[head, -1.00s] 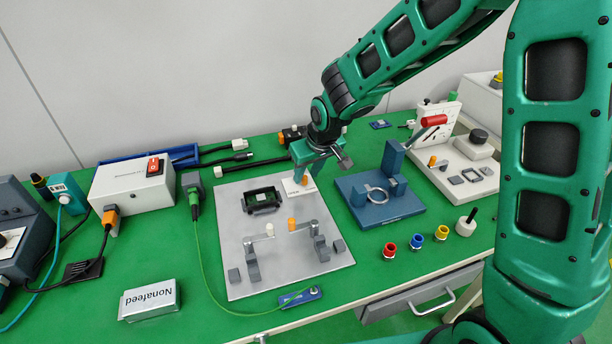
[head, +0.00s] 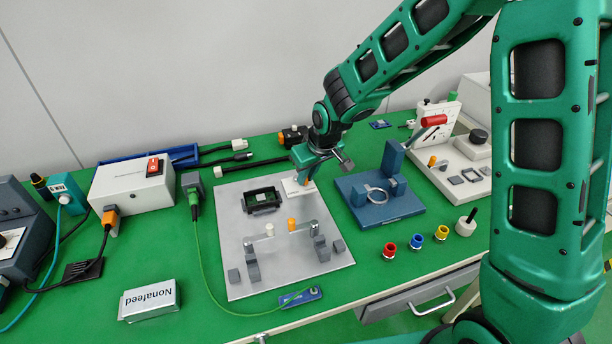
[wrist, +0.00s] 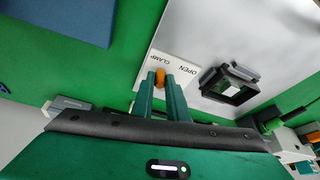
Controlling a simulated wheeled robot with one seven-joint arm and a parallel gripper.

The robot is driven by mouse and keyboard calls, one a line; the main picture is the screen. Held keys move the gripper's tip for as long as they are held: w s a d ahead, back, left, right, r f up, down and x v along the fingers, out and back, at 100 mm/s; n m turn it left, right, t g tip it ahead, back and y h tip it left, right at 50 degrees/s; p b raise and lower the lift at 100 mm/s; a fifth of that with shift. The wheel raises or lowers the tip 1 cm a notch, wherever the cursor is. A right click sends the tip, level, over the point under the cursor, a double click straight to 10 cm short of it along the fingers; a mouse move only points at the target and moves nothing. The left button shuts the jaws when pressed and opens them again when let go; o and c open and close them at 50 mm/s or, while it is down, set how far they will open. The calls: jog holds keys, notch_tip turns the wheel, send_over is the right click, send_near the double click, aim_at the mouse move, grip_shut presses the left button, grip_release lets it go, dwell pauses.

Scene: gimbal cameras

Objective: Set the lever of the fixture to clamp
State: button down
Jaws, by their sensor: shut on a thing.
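The fixture is a grey plate (head: 285,275) on the green bench. A white label (head: 291,188) lies at its back right corner, and in the wrist view the label (wrist: 160,62) reads OPEN and CLAMP. The lever's orange knob (wrist: 160,75) stands by the label, between my fingertips. My gripper (head: 306,179) is shut on this lever; it also shows in the wrist view (wrist: 162,78). The fingers hide the lever's lower part, and I cannot tell exactly which word it points to. A black square frame (head: 262,200) sits on the plate.
A blue fixture (head: 372,207) is close on the right. A white switch box (head: 132,186) stands on the left.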

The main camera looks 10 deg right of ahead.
jog(key=shift+w+d+n, duration=0.1)
jog(key=shift+d+n, duration=0.05)
jog(key=shift+n, duration=0.25)
jog(key=c, duration=1.7)
grip_release()
jog(key=shift+c, duration=0.2)
jog(key=shift+r, duration=0.1)
jog(key=v, duration=1)
jog(key=shift+d+r, duration=0.25)
